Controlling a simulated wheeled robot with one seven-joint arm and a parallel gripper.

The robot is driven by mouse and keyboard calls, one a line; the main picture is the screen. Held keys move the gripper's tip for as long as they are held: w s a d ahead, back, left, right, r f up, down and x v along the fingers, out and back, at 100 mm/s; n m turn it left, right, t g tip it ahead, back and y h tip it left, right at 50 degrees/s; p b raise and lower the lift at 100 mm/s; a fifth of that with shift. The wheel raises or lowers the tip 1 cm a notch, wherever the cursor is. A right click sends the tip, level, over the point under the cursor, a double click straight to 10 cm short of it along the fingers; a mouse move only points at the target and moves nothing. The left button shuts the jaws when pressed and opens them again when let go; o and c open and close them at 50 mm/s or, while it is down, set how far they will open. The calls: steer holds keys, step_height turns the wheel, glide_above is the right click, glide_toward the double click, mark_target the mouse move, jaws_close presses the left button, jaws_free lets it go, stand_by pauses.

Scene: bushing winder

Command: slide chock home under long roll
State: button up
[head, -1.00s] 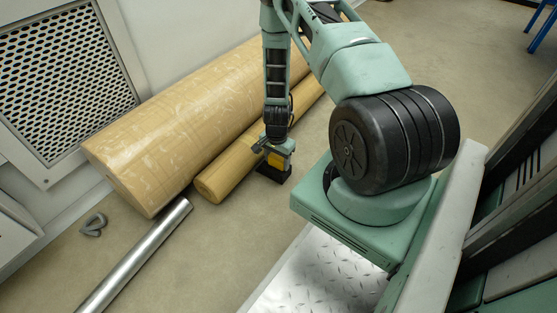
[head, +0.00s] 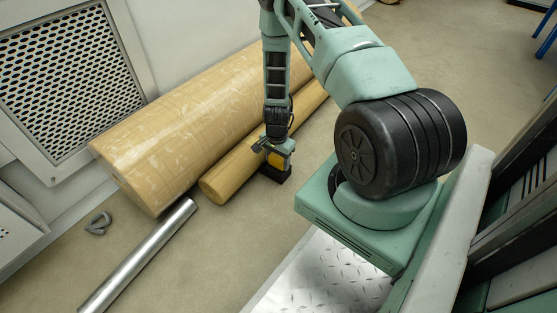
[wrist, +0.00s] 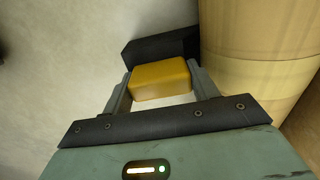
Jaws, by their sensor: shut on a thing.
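The chock is a black wedge (head: 277,173) with a yellow grip block (wrist: 160,80) on top. It sits low at the floor on the near side of the thinner tan roll (head: 238,172). My gripper (wrist: 160,78) is shut on the yellow block, one finger on each side. In the wrist view the black part (wrist: 158,48) lies beyond the block, its right end close against the roll (wrist: 265,85). I cannot tell whether it touches or how far under the curve it reaches. My gripper points down in the head view (head: 276,156).
A much thicker tan roll (head: 190,130) lies behind the thinner one, along the wall with a mesh panel (head: 75,75). A shiny metal bar (head: 140,255) and a small grey hook-shaped part (head: 98,223) lie on the floor at left.

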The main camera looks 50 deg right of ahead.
steer(key=shift+w, duration=0.15)
steer(key=o, duration=1.8)
steer(key=shift+w, duration=0.1)
steer(key=r+p, duration=0.9)
steer(key=r, duration=0.8)
steer(key=shift+s+r+p, duration=0.2)
steer(key=shift+p, duration=0.2)
